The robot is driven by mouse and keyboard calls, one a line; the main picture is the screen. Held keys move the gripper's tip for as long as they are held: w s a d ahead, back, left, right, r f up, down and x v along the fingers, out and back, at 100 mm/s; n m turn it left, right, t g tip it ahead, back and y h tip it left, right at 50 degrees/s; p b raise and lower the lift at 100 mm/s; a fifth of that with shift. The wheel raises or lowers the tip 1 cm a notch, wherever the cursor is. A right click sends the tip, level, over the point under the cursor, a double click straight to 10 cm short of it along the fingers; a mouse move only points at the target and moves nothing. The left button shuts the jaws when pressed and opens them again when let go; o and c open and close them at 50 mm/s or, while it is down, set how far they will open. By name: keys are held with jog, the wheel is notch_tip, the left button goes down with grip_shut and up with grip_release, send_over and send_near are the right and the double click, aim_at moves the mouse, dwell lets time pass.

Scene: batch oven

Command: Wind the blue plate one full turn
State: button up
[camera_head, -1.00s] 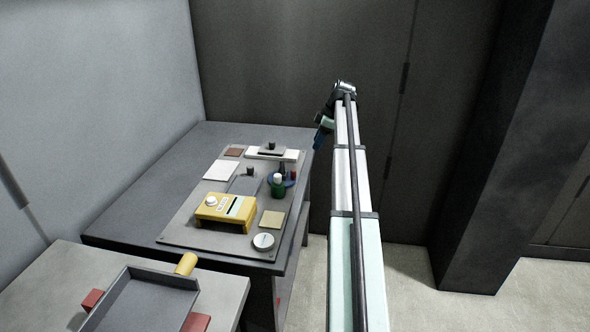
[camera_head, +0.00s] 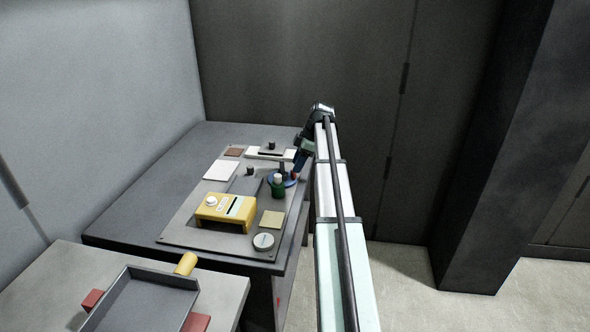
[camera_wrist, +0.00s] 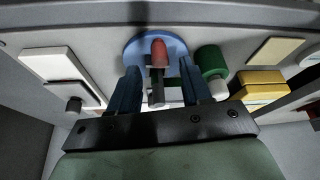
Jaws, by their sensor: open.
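The blue plate (camera_head: 290,182) is a round disc lying on the grey panel near the right side of the table. In the wrist view the blue plate (camera_wrist: 133,50) shows ahead of my fingers, with a red peg (camera_wrist: 159,52) and a dark post (camera_wrist: 155,92) standing on it. My gripper (camera_wrist: 163,85) is open, its two dark blue fingers on either side of the peg and post. In the head view my gripper (camera_head: 297,168) is at the plate's right edge and partly covers it. I cannot tell whether the fingers touch anything.
A yellow box (camera_head: 226,207), a round white dial (camera_head: 263,241) and flat pads lie on the panel. A grey tray (camera_head: 145,300) is at the front left.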

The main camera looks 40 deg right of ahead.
jog(key=shift+x, duration=1.6)
grip_shut()
